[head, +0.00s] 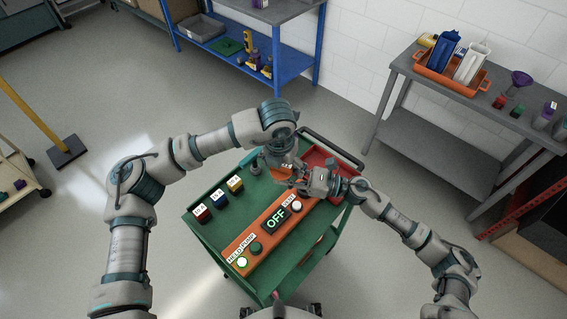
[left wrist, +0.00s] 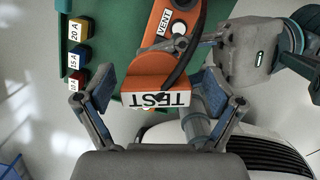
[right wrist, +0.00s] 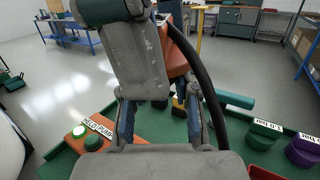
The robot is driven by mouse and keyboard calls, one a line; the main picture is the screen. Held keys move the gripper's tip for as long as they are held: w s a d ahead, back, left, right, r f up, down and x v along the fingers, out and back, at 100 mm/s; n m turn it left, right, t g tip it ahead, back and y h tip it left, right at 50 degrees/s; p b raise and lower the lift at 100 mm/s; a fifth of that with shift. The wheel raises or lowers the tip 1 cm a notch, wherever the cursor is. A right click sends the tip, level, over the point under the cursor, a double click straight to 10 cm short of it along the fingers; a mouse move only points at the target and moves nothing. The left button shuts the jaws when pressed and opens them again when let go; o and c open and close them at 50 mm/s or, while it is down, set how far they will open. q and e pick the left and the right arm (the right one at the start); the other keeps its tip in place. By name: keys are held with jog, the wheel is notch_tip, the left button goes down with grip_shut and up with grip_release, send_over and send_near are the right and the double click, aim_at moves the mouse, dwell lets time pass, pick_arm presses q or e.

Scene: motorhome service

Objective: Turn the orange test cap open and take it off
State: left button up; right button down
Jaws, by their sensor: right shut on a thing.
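The orange test cap (left wrist: 155,84) shows in the left wrist view as an orange block with a white TEST label, upside down there. It is at the far end of the orange control panel (head: 250,238). My left gripper (left wrist: 155,105) is open, with one blue-padded finger on each side of the block and gaps visible. My right gripper (head: 297,180) reaches in from the right at the same block. It is shut on the orange part, which also shows in the right wrist view (right wrist: 178,62); the contact itself is largely hidden. A dark curved hose (left wrist: 184,60) passes over the block.
The panel has an OFF display (head: 276,219), a lit button (head: 242,262) and a white button (head: 297,206). Several fuse blocks (head: 220,197) stand left on the green cart (head: 262,290). A red tray (head: 345,165) is at the cart's far right. A grey table (head: 480,100) stands right.

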pick_arm(q)
jog(key=c, duration=1.1)
jog(key=shift+o, duration=0.2)
pick_arm(e)
jog(key=c, duration=0.8)
grip_release()
jog(key=shift+o, duration=0.2)
jog(key=shift+d, duration=0.1)
